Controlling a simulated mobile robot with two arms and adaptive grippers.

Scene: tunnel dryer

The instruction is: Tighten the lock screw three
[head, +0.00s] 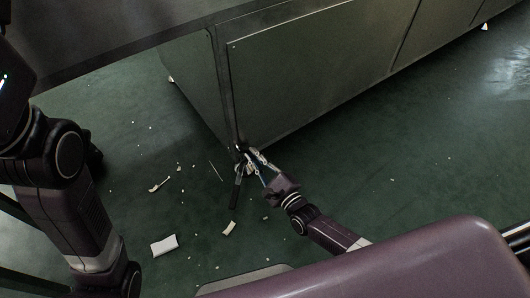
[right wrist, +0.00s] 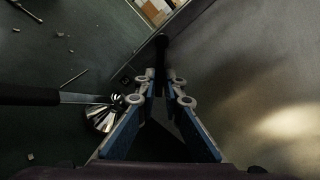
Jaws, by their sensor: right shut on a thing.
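My right gripper (head: 250,155) reaches the lower corner of the big metal cabinet. A black-handled lever (right wrist: 30,95) with a metal shaft lies to the left of the fingers. It also shows in the head view as a dark bar (head: 235,190) hanging by the corner. A shiny ribbed metal part (right wrist: 103,117) sits beside the left finger. My left gripper is out of view; only its arm shows.
The cabinet's metal side panel (head: 310,75) rises behind the gripper. Pale scraps, such as a white piece (head: 164,245) and a small strip (head: 229,228), litter the green floor (head: 130,130). The floor to the right of the gripper is mostly clear.

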